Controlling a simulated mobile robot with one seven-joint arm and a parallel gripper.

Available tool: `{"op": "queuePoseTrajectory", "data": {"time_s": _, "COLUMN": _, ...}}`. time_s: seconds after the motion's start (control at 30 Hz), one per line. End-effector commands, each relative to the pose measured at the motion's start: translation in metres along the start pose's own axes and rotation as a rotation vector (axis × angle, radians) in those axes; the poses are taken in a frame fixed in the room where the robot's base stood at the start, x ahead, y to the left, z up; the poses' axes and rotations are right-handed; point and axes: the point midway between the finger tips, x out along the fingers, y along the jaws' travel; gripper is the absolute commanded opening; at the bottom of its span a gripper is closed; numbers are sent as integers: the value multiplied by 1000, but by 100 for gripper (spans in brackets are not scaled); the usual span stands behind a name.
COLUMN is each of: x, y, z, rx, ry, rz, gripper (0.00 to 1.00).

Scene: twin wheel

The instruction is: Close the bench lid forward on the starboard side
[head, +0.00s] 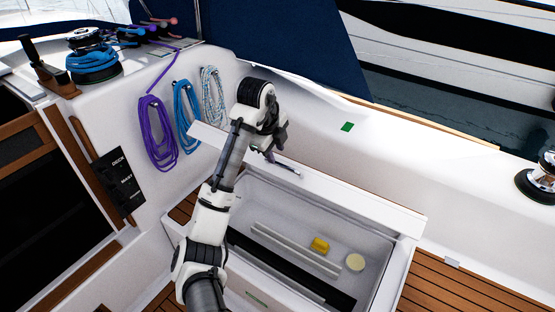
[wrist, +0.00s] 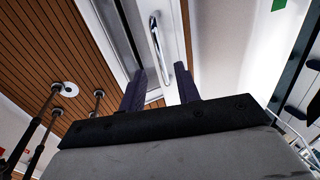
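The white bench lid (head: 345,193) is raised over the open bench locker (head: 392,262) in the head view. My gripper (head: 270,154) is at the lid's upper left part, close to a metal bar handle (head: 287,167). In the wrist view the handle (wrist: 159,48) lies on a white surface, ahead of my gripper (wrist: 161,88). The two dark fingers are apart with nothing held between them. The handle's near end reaches close to the fingertips; I cannot tell whether they touch. My arm hides part of the lid and the locker's left side.
A yellow object (head: 320,245) and a round cream object (head: 355,262) lie inside the locker. Purple (head: 157,135) and blue (head: 186,115) rope coils hang on the wall left of my arm. A winch (head: 540,178) stands at far right. Teak decking (head: 440,285) is clear at lower right.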

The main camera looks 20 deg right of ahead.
Motion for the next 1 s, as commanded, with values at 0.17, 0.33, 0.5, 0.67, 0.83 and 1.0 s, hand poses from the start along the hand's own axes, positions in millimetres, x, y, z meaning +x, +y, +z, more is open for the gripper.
{"op": "queuePoseTrajectory", "data": {"time_s": 0.17, "x": 29, "y": 0, "z": 0, "rx": -2, "ry": 1, "rz": 1, "gripper": 32}}
{"op": "queuePoseTrajectory", "data": {"time_s": 0.33, "x": 45, "y": 0, "z": 1, "rx": -2, "ry": -1, "rz": -1, "gripper": 32}}
{"op": "queuePoseTrajectory", "data": {"time_s": 0.5, "x": 49, "y": 0, "z": 1, "rx": -1, "ry": -1, "rz": -1, "gripper": 32}}
{"op": "queuePoseTrajectory", "data": {"time_s": 0.67, "x": 49, "y": 0, "z": 1, "rx": -1, "ry": -2, "rz": -2, "gripper": 32}}
{"op": "queuePoseTrajectory", "data": {"time_s": 0.83, "x": 49, "y": 0, "z": 1, "rx": -1, "ry": -1, "rz": -2, "gripper": 12}}
{"op": "queuePoseTrajectory", "data": {"time_s": 1.0, "x": 49, "y": 0, "z": 1, "rx": -1, "ry": -1, "rz": -2, "gripper": 0}}
